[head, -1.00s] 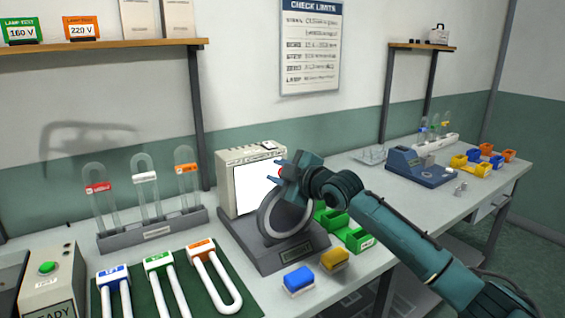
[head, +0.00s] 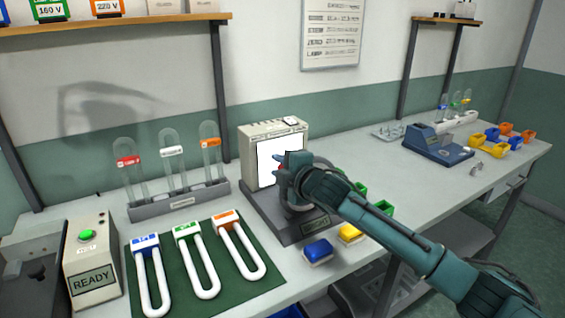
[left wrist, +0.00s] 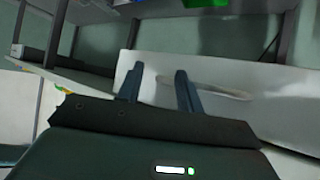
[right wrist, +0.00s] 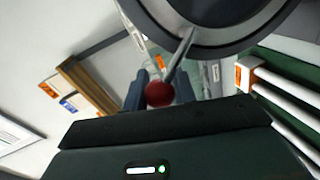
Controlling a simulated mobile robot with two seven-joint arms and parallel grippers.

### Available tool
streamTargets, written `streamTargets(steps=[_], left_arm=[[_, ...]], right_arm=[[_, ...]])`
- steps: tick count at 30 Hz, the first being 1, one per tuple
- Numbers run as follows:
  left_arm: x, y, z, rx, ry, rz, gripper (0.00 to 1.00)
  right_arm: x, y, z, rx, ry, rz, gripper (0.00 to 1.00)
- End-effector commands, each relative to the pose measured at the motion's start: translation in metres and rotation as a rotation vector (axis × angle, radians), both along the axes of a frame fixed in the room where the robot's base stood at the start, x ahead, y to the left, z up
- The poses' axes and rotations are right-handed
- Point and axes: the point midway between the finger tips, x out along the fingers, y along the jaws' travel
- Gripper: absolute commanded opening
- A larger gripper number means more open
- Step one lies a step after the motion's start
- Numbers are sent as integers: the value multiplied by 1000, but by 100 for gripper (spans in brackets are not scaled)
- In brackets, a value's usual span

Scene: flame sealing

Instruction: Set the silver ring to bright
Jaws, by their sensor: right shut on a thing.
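The silver ring (right wrist: 245,43) fills the top of the right wrist view as a large grey round rim. A thin lever runs from it to a red knob (right wrist: 159,94). My right gripper (right wrist: 158,88) has its two fingers on either side of this knob and is shut on it. In the head view my right gripper (head: 281,168) is in front of the white lit panel (head: 264,164), and my wrist hides much of the ring on its dark stand (head: 270,214). My left gripper (left wrist: 157,82) shows only in the left wrist view, open and empty.
White U-shaped tubes (head: 205,275) lie on a green mat (head: 187,303). A rack (head: 180,206) of upright glass tubes stands behind. Blue (head: 318,250) and yellow (head: 350,233) blocks lie in front of the stand. A box (head: 90,255) reads READY. The table's right part has free room.

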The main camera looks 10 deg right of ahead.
Motion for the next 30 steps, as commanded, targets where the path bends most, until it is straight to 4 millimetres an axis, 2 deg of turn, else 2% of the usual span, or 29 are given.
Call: streamTargets(steps=[1,12,13,18,21,30], left_arm=[[0,0,0,0,1,1,36],[0,0,-1,0,2,1,36],[0,0,-1,0,1,1,36],[0,0,-1,0,2,0,36],[0,-1,-1,-1,1,0,36],[-1,-2,-1,-2,2,-2,36]], right_arm=[[-1,1,-5,1,10,-1,0],[-1,1,-7,2,14,0,0],[-1,1,-7,2,14,0,28],[-1,1,-6,2,12,-1,41],[-1,1,-5,2,9,-1,49],[-2,0,-3,2,6,0,49]])
